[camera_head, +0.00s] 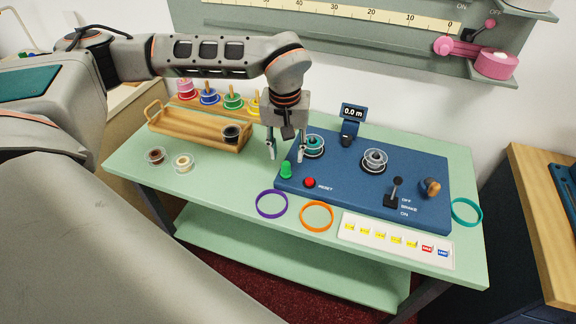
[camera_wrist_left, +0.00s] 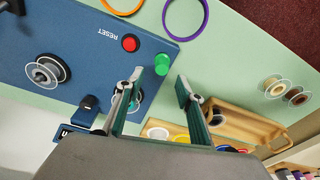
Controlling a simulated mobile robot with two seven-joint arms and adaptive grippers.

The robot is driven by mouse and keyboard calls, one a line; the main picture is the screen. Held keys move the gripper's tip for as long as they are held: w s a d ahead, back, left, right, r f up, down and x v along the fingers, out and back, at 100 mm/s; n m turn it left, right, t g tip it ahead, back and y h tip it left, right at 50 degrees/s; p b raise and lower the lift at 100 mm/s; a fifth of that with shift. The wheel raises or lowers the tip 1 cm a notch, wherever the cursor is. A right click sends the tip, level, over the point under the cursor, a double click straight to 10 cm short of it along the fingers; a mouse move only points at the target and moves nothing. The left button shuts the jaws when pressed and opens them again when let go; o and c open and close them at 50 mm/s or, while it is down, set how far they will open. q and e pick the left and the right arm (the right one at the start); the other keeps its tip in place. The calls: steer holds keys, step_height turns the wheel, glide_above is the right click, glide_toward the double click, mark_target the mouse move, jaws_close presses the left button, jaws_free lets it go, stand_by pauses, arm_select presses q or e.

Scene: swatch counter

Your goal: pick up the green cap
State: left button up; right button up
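The green cap (camera_head: 286,170) stands upright at the left edge of the blue panel (camera_head: 330,196), left of the red RESET button (camera_head: 310,182). It also shows in the left wrist view (camera_wrist_left: 162,64), just beyond the fingertips. My left gripper (camera_head: 287,156) points down above and behind the cap, its two fingers apart with nothing between them. In the left wrist view the open fingers (camera_wrist_left: 160,80) flank the line to the cap without visibly touching it. My right gripper is in neither view.
A teal spool (camera_head: 314,145) sits close to the right finger. A wooden tray (camera_head: 190,134) with a dark spool lies left. A purple ring (camera_head: 271,205) and an orange ring (camera_head: 316,216) lie in front. A small display (camera_head: 352,113) stands behind the panel.

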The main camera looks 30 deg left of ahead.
mark_target(286, 164)
arm_select(q)
steer(key=f, duration=0.4)
steer(key=shift+s+a+f, duration=0.1)
steer(key=shift+s+f, duration=0.1)
steer(key=shift+f, duration=0.05)
steer(key=shift+w+f, duration=0.15)
steer(key=shift+f, duration=0.3)
steer(key=c, duration=0.8)
